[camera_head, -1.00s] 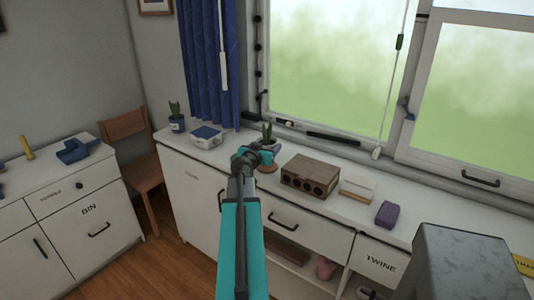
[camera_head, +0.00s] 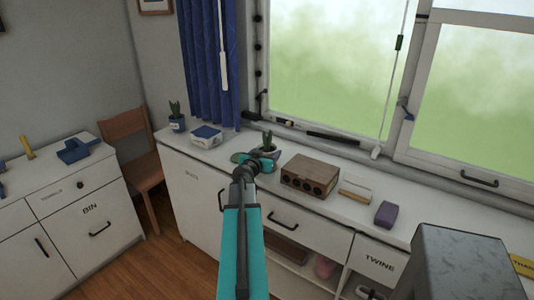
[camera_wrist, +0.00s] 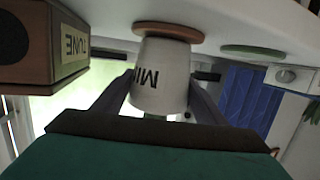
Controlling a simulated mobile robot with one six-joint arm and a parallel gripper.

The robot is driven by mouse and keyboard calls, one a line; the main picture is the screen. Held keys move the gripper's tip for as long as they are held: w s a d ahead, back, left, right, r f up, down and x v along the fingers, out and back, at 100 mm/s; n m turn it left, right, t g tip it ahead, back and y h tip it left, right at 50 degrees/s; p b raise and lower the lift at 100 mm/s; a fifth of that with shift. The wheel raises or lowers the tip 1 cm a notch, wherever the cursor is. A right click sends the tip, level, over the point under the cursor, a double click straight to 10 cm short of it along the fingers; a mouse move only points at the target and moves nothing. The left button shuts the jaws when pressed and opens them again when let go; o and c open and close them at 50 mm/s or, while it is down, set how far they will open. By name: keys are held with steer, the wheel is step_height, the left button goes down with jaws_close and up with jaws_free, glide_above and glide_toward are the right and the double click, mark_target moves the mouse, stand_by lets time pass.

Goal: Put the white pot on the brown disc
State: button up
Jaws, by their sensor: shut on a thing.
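The white pot (camera_wrist: 160,75) has dark lettering and shows upside down in the wrist view. A green plant (camera_head: 268,139) grows from it in the head view. My gripper (camera_wrist: 158,92) has one finger on each side of the pot and is shut on it. The brown disc (camera_wrist: 168,30) is right at the pot's base, and the pot looks upright over it. The pot's base appears to meet the disc, but I cannot tell if it rests fully. In the head view my gripper (camera_head: 262,161) hides the disc.
A green disc (camera_wrist: 252,51) lies beside the brown one. A brown wooden box (camera_head: 310,175) stands close on the right. A blue-topped white box (camera_head: 207,136) and another potted plant (camera_head: 176,118) stand left. A purple block (camera_head: 386,214) lies farther right.

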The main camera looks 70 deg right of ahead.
steer(key=shift+f, duration=0.1)
steer(key=o, duration=1.5)
steer(key=shift+a, duration=0.1)
steer(key=shift+a+r+b, duration=0.2)
steer(key=shift+a+b, duration=0.15)
steer(key=shift+a, duration=0.4)
steer(key=shift+a+r+b, duration=0.15)
steer(key=shift+a+b, duration=0.2)
steer(key=shift+a, duration=0.4)
steer(key=a+b, duration=0.1)
steer(key=a, duration=0.2)
steer(key=a+r+b, duration=0.1)
steer(key=a, duration=0.2)
steer(key=shift+s+r, duration=0.1)
steer(key=shift+d+b, duration=0.1)
steer(key=shift+b, duration=0.6)
steer(key=shift+b, duration=0.3)
steer(key=b, duration=0.6)
steer(key=shift+a+r, duration=0.2)
steer(key=shift+a, duration=0.1)
